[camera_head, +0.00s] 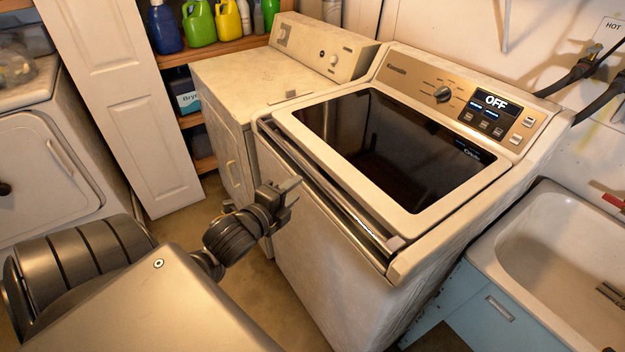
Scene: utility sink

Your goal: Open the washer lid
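The washer (330,270) is the white top-loader in the middle, with a tan control panel (470,100). Its lid (440,205) has a white frame around a dark glass window (390,145) and lies down flat over the top. A dark slot with a pale strip runs along the lid's front edge. My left gripper (284,192) is in front of the washer's front face, below and to the left of that edge. It appears apart from the lid and holds nothing visible. Its finger opening is too small to judge. My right gripper is not in view.
A white dryer-like machine (230,80) stands behind left of the washer. A utility sink (570,220) on a blue cabinet (480,300) is close on the right. Bottles (200,22) line a back shelf. A front-loading machine (45,170) stands at left.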

